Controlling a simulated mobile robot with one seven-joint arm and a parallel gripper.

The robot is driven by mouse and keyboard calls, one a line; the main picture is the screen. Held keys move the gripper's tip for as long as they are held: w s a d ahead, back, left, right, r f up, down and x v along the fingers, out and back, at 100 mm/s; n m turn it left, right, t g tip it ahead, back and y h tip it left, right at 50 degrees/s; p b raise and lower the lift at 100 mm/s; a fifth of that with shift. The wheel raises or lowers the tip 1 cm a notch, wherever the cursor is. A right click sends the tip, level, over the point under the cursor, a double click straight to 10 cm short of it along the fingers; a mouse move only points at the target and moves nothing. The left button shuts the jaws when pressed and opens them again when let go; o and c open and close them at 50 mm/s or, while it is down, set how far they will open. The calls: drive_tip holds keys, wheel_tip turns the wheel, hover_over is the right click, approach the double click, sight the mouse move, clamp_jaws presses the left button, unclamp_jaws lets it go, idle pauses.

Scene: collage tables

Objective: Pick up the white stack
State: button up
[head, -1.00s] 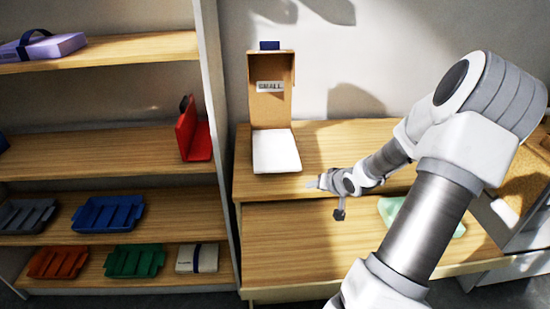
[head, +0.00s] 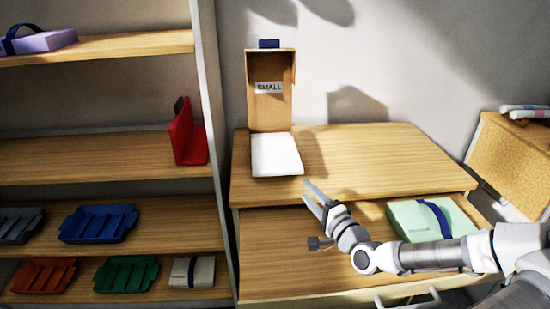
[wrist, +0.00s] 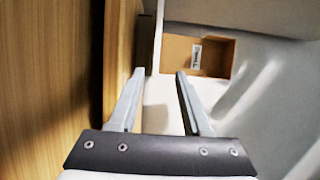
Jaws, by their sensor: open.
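The white stack (head: 275,155) lies flat on the wooden table top, in front of an upright cardboard back (head: 270,108) with a "SMALL" label. My gripper (head: 311,192) is open and empty, near the front edge of the table top, a little right of and nearer than the stack, not touching it. In the wrist view my gripper's fingers (wrist: 159,72) are spread. The labelled cardboard (wrist: 208,57) shows beyond them. A pale surface shows between the fingers; I cannot tell whether it is the stack.
An open drawer below the table top holds a mint-green box (head: 432,220) with a blue band. A shelf unit at left holds a red holder (head: 187,132), several coloured trays and a cream box (head: 191,272). A corkboard (head: 510,160) stands at right. The right table top is clear.

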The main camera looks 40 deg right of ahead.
sight(286, 173)
drive_tip(key=w, duration=0.3)
drive_tip(key=w+d+b, duration=0.1)
drive_tip(key=w, duration=0.4)
drive_tip(key=shift+w+d+f, duration=0.1)
drive_tip(key=shift+w+d, duration=0.05)
drive_tip(key=shift+w, duration=0.15)
drive_tip(key=shift+w+d+f+b, duration=0.1)
drive_tip(key=shift+w+b, duration=0.3)
drive_tip(key=shift+w, duration=0.9)
drive_tip(key=shift+w+d+f+b, duration=0.1)
drive_tip(key=shift+w+b, duration=0.25)
drive_tip(key=shift+w, duration=0.95)
clamp_jaws()
drive_tip(key=shift+r, duration=0.15)
